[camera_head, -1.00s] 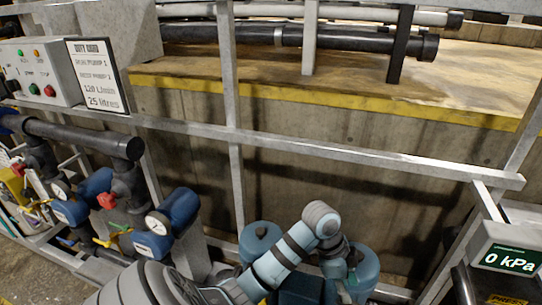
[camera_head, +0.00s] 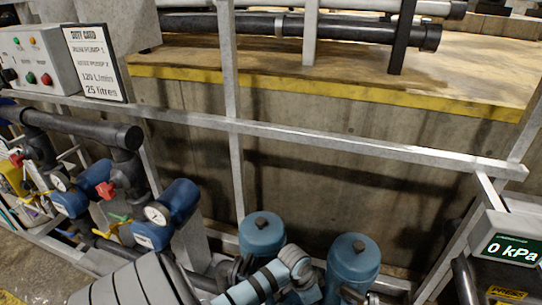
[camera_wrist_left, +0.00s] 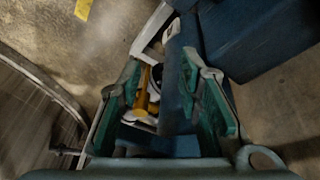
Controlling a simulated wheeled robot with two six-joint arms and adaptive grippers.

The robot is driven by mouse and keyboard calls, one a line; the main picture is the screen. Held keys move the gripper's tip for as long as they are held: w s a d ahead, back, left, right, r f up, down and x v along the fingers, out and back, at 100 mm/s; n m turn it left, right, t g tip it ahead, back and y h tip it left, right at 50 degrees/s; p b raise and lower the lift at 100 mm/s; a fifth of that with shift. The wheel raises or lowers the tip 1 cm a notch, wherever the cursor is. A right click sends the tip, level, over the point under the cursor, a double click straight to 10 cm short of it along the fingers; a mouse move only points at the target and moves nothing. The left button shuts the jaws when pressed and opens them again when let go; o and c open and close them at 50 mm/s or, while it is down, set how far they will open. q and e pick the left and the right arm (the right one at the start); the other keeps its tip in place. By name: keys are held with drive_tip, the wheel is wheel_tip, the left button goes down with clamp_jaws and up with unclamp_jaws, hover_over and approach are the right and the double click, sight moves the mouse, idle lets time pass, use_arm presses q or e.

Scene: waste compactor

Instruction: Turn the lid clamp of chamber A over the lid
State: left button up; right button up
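My left gripper (camera_wrist_left: 163,105) shows in the left wrist view with its two teal-padded fingers spread apart and nothing clearly held between them. A yellow part (camera_wrist_left: 146,92) with white pieces beside it shows beyond the gap, next to a dark blue body (camera_wrist_left: 188,85). I cannot tell whether any of these belongs to chamber A. No lid or lid clamp can be made out in either view. In the head view my left arm rises from the bottom edge and its gripper is not distinguishable. My right gripper is not in view.
Two blue domed cylinders (camera_head: 262,234) and (camera_head: 353,262) stand behind my arm. Blue pumps with gauges (camera_head: 168,214) stand at left under a dark pipe (camera_head: 80,127). A grey rail (camera_head: 350,146) crosses the view. A 0 kPa display (camera_head: 512,249) is at right.

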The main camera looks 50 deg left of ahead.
use_arm(q)
drive_tip(key=s+a+f+n+y+b, duration=0.1)
drive_tip(key=s+f, duration=0.5)
drive_tip(key=f, duration=0.4)
drive_tip(key=s+a+f+n+g+y+b, duration=0.1)
drive_tip(key=s+f+n+b, duration=0.1)
drive_tip(key=s+f, duration=0.5)
wheel_tip(320, 180, down, 4)
drive_tip(key=shift+s+a+r, duration=0.2)
drive_tip(key=shift+a, duration=0.2)
